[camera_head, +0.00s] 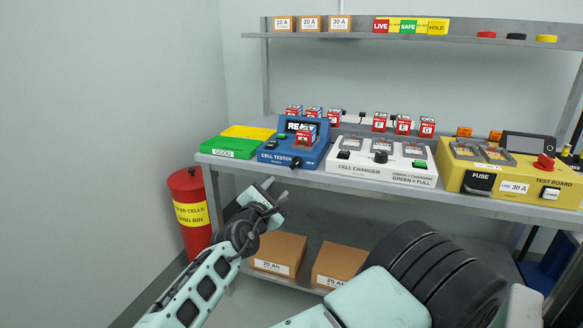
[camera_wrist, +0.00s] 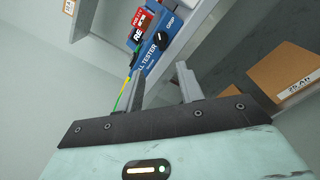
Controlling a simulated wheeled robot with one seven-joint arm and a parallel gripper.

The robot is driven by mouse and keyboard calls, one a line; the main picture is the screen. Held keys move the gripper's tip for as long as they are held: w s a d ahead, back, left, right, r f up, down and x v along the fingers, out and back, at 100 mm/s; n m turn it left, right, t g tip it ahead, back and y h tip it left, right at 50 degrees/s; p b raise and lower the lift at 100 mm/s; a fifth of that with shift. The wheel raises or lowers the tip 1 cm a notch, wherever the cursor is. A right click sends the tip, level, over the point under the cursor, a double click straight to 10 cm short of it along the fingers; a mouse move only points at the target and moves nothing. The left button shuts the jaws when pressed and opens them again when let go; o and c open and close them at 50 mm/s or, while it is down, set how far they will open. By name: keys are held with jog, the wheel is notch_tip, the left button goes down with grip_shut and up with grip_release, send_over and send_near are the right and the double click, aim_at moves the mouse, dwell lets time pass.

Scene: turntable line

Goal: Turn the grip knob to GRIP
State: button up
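The blue cell tester (camera_head: 292,148) stands on the bench, with a red-and-white cell on its top. Its black grip knob (camera_head: 296,162) is at the right of its front face. In the wrist view the knob (camera_wrist: 161,38) shows a light pointer mark, with the word GRIP beside it on the blue panel; the exact setting is too small to tell. My gripper (camera_head: 277,193) is below and in front of the bench edge, to the left of the knob. In the wrist view my gripper (camera_wrist: 160,72) has its two fingers apart with nothing between them, and the knob lies beyond the tips.
Left of the tester are a green GOOD tray (camera_head: 226,150) and a yellow tray (camera_head: 248,132). The white cell charger (camera_head: 376,166) stands at its right. A red bin (camera_head: 188,215) is at the left; cardboard boxes (camera_head: 279,252) sit on the lower shelf.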

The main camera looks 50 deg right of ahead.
aim_at(296, 164)
jog(key=p+x, duration=0.4)
jog(key=x, duration=1.2)
grip_shut()
